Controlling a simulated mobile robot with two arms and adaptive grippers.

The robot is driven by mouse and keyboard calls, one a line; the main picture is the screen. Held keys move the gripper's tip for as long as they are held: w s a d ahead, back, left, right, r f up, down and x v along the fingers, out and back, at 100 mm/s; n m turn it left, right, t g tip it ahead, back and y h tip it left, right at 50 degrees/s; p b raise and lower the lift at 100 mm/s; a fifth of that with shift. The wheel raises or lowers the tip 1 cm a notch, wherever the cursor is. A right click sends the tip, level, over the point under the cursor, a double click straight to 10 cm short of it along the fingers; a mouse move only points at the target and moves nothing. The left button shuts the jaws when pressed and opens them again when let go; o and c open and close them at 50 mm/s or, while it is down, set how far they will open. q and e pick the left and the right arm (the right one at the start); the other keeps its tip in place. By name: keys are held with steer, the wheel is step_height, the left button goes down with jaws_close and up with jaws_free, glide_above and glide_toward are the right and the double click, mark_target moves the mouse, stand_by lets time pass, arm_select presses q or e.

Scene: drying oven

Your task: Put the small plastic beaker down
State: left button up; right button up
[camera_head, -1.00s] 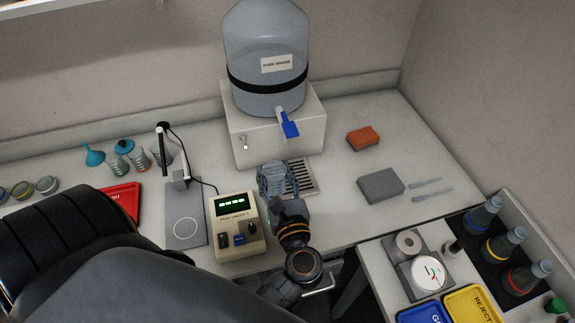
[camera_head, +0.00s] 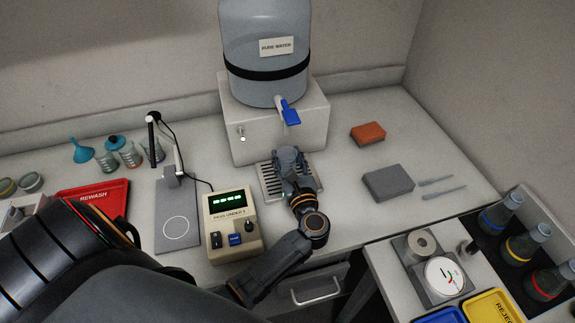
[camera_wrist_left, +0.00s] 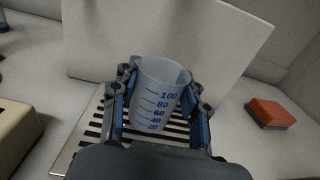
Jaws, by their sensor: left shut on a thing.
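The small plastic beaker (camera_wrist_left: 158,95) is clear with blue graduation marks up to 100. In the left wrist view it stands between the two fingers of my left gripper (camera_head: 289,160), which is shut on it. In the head view the gripper mostly hides the beaker. The beaker is over the slotted drip tray (camera_head: 267,186), in front of the water dispenser; the tray also shows in the left wrist view (camera_wrist_left: 65,160). I cannot tell whether the beaker's base touches the tray. My right gripper is not in view.
The white dispenser box (camera_head: 275,128) with its blue tap (camera_head: 289,114) stands just behind. A control box (camera_head: 232,222) is at left of the tray. An orange sponge (camera_head: 368,133) and a grey block (camera_head: 388,183) lie to the right, with bare bench between.

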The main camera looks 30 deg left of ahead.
arm_select(q)
steer(key=shift+f, duration=0.6)
steer(key=shift+r, duration=0.1)
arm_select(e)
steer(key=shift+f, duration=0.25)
arm_select(q)
steer(key=o, duration=1)
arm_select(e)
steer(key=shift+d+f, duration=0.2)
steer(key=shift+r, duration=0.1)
